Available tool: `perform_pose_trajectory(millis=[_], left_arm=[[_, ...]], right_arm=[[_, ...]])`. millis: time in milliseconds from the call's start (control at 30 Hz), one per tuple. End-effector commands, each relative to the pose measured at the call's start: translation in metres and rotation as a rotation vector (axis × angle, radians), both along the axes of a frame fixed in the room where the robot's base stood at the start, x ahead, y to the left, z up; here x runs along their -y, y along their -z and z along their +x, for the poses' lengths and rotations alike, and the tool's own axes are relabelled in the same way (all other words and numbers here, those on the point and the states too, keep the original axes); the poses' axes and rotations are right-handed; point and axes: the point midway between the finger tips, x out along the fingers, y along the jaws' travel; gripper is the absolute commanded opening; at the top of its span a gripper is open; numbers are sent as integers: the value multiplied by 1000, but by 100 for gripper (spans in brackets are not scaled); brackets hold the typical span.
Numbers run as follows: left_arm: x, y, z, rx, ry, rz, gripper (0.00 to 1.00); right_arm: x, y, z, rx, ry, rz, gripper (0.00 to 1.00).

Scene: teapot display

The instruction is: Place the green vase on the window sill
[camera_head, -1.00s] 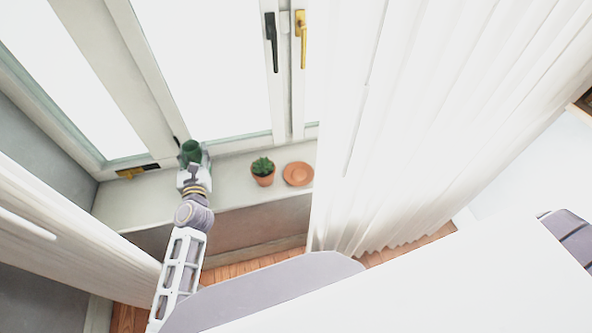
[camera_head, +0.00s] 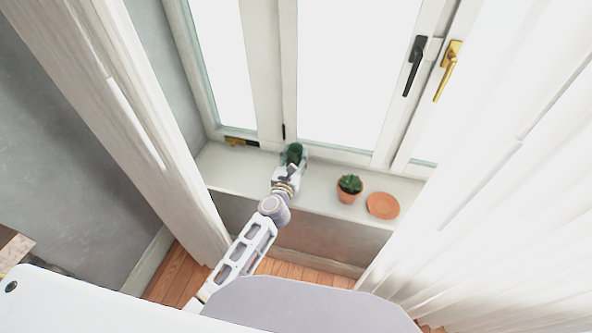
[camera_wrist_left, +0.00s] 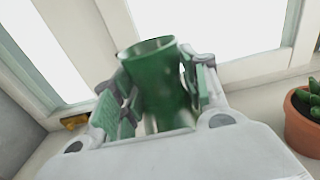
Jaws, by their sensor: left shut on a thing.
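The green vase (camera_head: 294,152) is at the far side of the window sill (camera_head: 226,169), close to the window frame. My left gripper (camera_head: 291,160) is shut on it. In the left wrist view the vase (camera_wrist_left: 160,85) stands roughly upright, its open rim toward the camera, between the two fingers of my left gripper (camera_wrist_left: 160,98). The vase's base is hidden, so I cannot tell whether it touches the sill (camera_wrist_left: 42,150). My right gripper is not in view.
A potted succulent (camera_head: 348,188) and a terracotta saucer (camera_head: 383,205) stand on the sill to the right of the vase. White curtains (camera_head: 520,190) hang at both sides. A black handle (camera_head: 415,65) and a gold handle (camera_head: 448,70) are on the window. The sill's left end is clear.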

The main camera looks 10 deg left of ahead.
Motion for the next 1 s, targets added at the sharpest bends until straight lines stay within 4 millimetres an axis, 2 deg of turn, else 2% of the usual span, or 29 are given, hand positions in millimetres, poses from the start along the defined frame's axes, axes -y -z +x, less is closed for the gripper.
perform_pose_trajectory(millis=[33,200,767,1000], left_arm=[[0,7,0,0,0,0,11],[0,16,0,2,0,0,11],[0,20,0,1,0,0,11],[0,37,0,1,1,1,11]], right_arm=[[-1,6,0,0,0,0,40],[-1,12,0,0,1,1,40],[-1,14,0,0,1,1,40],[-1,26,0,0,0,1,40]])
